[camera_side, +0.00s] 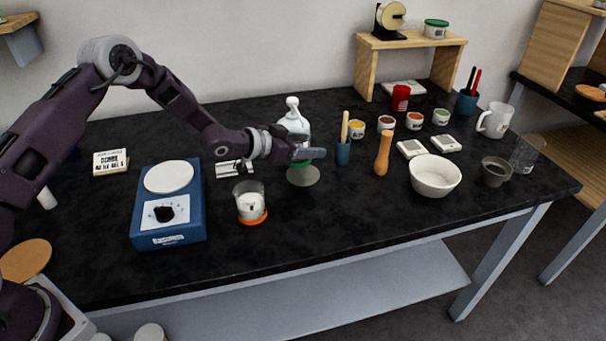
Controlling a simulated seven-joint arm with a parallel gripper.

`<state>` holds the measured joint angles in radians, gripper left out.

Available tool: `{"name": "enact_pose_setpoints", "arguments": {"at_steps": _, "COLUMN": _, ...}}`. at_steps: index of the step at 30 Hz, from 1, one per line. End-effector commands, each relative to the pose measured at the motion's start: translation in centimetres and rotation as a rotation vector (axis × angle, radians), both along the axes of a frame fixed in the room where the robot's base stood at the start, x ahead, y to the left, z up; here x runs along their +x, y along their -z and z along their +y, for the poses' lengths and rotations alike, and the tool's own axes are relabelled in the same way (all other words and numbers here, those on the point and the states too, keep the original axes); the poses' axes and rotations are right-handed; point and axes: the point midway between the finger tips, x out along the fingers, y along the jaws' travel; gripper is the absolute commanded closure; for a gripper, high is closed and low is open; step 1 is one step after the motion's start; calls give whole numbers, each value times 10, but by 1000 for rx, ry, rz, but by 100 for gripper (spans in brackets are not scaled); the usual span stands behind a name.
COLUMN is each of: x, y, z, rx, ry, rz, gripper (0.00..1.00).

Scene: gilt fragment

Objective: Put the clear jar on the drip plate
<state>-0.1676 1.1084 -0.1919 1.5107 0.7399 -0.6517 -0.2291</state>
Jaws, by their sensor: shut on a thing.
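The round grey drip plate (303,177) lies on the bench directly below the jar's green lower end. I cannot tell whether the jar touches the plate or hangs just above it.
A clear cup with white contents (250,203) on an orange base and a blue hotplate (170,225) are left of the plate. A blue holder (342,153), a wooden pestle (382,155) and a white bowl (435,177) are to the right. The front bench strip is clear.

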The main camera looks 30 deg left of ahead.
Motion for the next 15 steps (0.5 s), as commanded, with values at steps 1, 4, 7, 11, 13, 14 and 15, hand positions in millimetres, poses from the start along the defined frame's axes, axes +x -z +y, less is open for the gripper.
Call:
{"name": "enact_pose_setpoints", "arguments": {"at_steps": 1, "x": 4, "y": 0, "z": -3, "rx": 1, "ry": -14, "rz": -1, "gripper": 94}}
{"name": "enact_pose_setpoints", "arguments": {"at_steps": 4, "x": 11, "y": 0, "z": -6, "rx": 2, "ry": -48, "rz": -2, "gripper": 94}}
{"name": "enact_pose_setpoints", "arguments": {"at_steps": 7, "x": 15, "y": 3, "z": -6, "rx": 1, "ry": -71, "rz": -1, "gripper": 94}}
{"name": "enact_pose_setpoints", "arguments": {"at_steps": 11, "x": 15, "y": 27, "z": -6, "rx": 0, "ry": -76, "rz": 2, "gripper": 94}}
{"name": "enact_pose_setpoints", "arguments": {"at_steps": 13, "x": 16, "y": 38, "z": -6, "rx": -1, "ry": -76, "rz": 0, "gripper": 94}}
{"name": "enact_pose_setpoints", "arguments": {"at_steps": 14, "x": 16, "y": 42, "z": -6, "rx": -1, "ry": -76, "rz": 0, "gripper": 94}}
{"name": "enact_pose_setpoints", "arguments": {"at_steps": 15, "x": 16, "y": 47, "z": -6, "rx": 0, "ry": -76, "rz": 0, "gripper": 94}}
